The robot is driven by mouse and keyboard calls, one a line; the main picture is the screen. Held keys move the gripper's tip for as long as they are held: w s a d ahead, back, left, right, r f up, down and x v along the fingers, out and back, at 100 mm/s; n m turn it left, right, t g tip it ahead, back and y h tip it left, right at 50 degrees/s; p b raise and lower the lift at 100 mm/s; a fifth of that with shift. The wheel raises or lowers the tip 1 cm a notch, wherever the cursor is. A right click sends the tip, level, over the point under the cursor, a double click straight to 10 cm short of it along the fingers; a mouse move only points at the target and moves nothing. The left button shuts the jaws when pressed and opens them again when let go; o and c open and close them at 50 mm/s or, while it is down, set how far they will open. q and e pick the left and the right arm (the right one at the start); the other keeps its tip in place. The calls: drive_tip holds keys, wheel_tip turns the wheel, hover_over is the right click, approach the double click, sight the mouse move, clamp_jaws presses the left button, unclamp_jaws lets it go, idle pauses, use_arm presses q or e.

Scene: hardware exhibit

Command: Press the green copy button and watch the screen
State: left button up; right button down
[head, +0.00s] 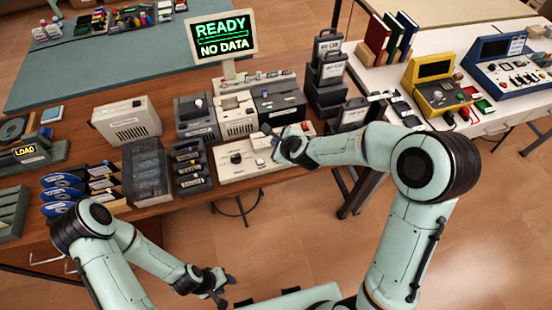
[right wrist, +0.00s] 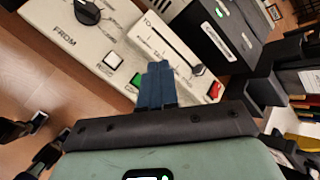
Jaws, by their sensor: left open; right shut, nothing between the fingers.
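The screen (head: 222,37) stands at the back on a post and reads "READY" in green and "NO DATA" in white. The cream control panel (head: 232,172) lies at the table's front edge, with a black knob. In the right wrist view the panel (right wrist: 118,22) shows a small green button (right wrist: 136,80) beside a white button (right wrist: 111,61). My right gripper (right wrist: 158,68) is shut and empty over the panel, its blue fingertips just right of the green button; contact cannot be told. The head view does not clearly show the green button. My left gripper (head: 220,287) is open and empty, low in front of the table.
A red button (right wrist: 215,90) sits on the panel right of my fingers. Grey and cream drive units (head: 236,115) stand behind the panel, a dark rack (head: 192,167) to its left. Stacked dark boxes (head: 326,75) stand to the right. The floor before the table is clear.

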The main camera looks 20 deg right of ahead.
wheel_tip(320, 180, down, 4)
drive_tip(key=shift+s+f+b, duration=0.1)
drive_tip(key=shift+s+b, duration=0.05)
drive_tip(key=shift+b, duration=0.85)
use_arm(q)
drive_tip(key=shift+s+f+b, duration=0.25)
drive_tip(key=shift+s+f, duration=0.6)
drive_tip(key=shift+f, duration=0.3)
drive_tip(key=shift+s+f+b, duration=0.2)
drive_tip(key=shift+s+f, duration=0.65)
drive_tip(key=shift+f, duration=0.25)
use_arm(e)
drive_tip(key=shift+f, duration=0.45)
drive_tip(key=shift+w, duration=0.2)
use_arm(q)
drive_tip(key=shift+s+f+b, duration=0.25)
drive_tip(key=shift+f+b, duration=0.15)
drive_tip(key=shift+f, duration=0.1)
use_arm(e)
drive_tip(key=shift+f, duration=0.4)
